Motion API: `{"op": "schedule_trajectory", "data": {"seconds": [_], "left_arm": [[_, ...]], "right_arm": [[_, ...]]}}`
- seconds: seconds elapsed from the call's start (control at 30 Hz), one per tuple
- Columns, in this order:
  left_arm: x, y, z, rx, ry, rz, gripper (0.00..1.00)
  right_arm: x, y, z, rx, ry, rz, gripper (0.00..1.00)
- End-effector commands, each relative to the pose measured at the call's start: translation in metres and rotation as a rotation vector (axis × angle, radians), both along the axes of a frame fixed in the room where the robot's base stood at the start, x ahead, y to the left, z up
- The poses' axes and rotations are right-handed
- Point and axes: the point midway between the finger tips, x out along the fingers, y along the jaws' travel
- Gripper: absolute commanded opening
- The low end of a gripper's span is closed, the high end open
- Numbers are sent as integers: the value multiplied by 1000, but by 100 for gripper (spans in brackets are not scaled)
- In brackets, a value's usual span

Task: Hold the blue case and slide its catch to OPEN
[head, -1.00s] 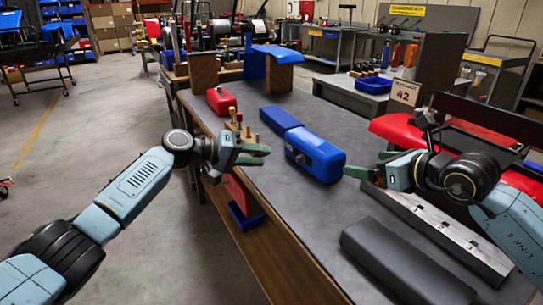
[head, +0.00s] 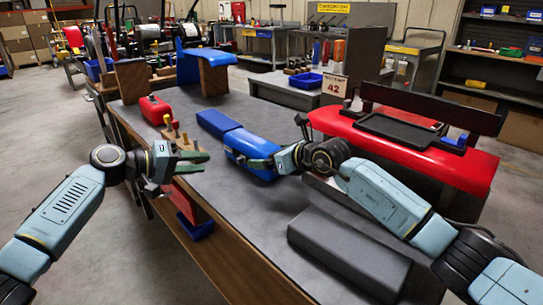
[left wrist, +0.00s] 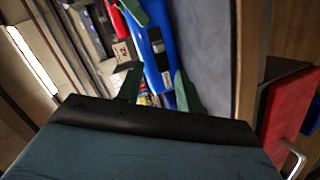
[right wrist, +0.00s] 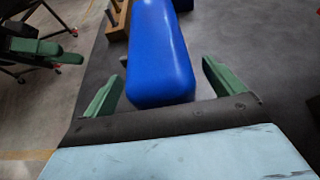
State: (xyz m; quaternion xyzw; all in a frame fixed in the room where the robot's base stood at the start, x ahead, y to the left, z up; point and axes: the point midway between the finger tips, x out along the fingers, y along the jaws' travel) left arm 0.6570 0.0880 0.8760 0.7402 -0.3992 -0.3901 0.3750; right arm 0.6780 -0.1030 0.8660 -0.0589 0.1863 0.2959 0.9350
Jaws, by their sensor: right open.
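The blue case (head: 248,145) lies on the grey bench top, with a flat blue part at its far end. It also shows in the left wrist view (left wrist: 150,45), with small marks on its side; I cannot make out the catch's position. My right gripper (head: 262,162) is open at the case's near end. In the right wrist view its green fingers (right wrist: 163,88) stand on either side of the case (right wrist: 160,50), with gaps. My left gripper (head: 200,162) is open and empty, left of the case near the bench edge. Its fingers show in the left wrist view (left wrist: 158,88).
A red case (head: 155,108) and wooden pegs (head: 172,128) stand by the bench's left edge. A long dark block (head: 348,252) lies at the near right. A blue bin (head: 195,225) hangs below the left edge.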

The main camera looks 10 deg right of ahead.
Motion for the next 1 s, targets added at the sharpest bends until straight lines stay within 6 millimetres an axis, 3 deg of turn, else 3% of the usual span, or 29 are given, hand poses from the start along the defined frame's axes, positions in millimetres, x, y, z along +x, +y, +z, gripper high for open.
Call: {"op": "schedule_trajectory", "data": {"seconds": [0.33,0.77,0.87,1.0], "left_arm": [[0,0,0,0,0,0,36],[0,0,0,0,0,0,36],[-1,-2,0,6,-3,-5,25],[-8,-18,0,77,-29,-57,6]], "right_arm": [[2,2,-1,0,0,1,94],[2,1,-1,0,0,0,37],[2,1,-1,0,0,0,37],[2,1,-1,0,0,0,37]]}}
